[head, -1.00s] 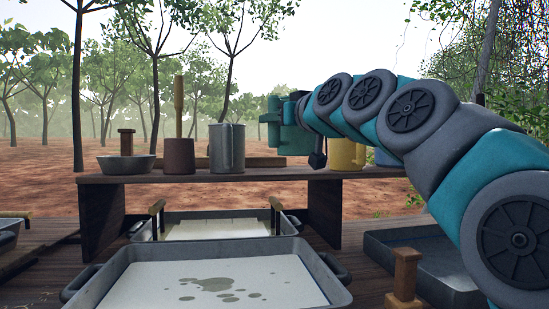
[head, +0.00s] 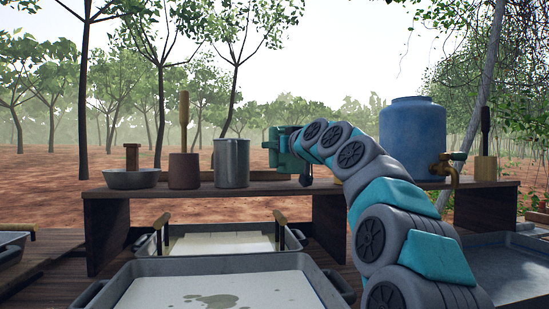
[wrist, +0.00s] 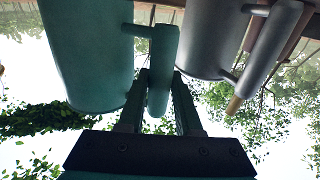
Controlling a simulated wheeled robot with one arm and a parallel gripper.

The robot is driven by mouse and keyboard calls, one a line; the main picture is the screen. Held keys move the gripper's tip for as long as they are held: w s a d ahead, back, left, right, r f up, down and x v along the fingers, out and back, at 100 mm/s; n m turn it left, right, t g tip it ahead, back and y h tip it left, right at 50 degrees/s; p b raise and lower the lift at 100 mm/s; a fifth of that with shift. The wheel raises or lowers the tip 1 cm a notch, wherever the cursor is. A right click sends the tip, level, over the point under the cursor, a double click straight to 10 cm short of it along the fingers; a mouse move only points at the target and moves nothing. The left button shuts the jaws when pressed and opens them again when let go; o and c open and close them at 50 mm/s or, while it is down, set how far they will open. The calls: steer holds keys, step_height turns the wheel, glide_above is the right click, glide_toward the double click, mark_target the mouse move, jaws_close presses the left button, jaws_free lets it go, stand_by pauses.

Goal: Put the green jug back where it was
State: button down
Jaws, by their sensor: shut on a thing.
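The green jug (wrist: 92,50) fills the upper left of the wrist view. My gripper (wrist: 161,85) is shut on its handle, which runs between the two fingers. In the head view the green jug (head: 284,150) shows small at the end of my arm, over the shelf, to the right of the grey metal jug (head: 231,162). Its base appears a little above the shelf top, but I cannot tell the gap exactly. The grey jug also shows in the wrist view (wrist: 215,40), right of the held handle and apart from it.
The dark wooden shelf (head: 265,188) holds a grey bowl (head: 131,179), a brown pot (head: 184,171) and a blue barrel with a tap (head: 412,135). A yellow vessel is mostly hidden behind my arm. Metal trays (head: 140,265) lie in front and below.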

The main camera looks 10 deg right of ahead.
mark_target(276, 157)
steer(key=shift+f, duration=1.75)
steer(key=shift+f+b, duration=0.1)
steer(key=shift+b, duration=0.25)
steer(key=c, duration=0.6)
jaws_free()
steer(key=shift+r+p, duration=0.2)
steer(key=shift+p, duration=0.1)
steer(key=b+v, duration=0.2)
steer(key=v, duration=1)
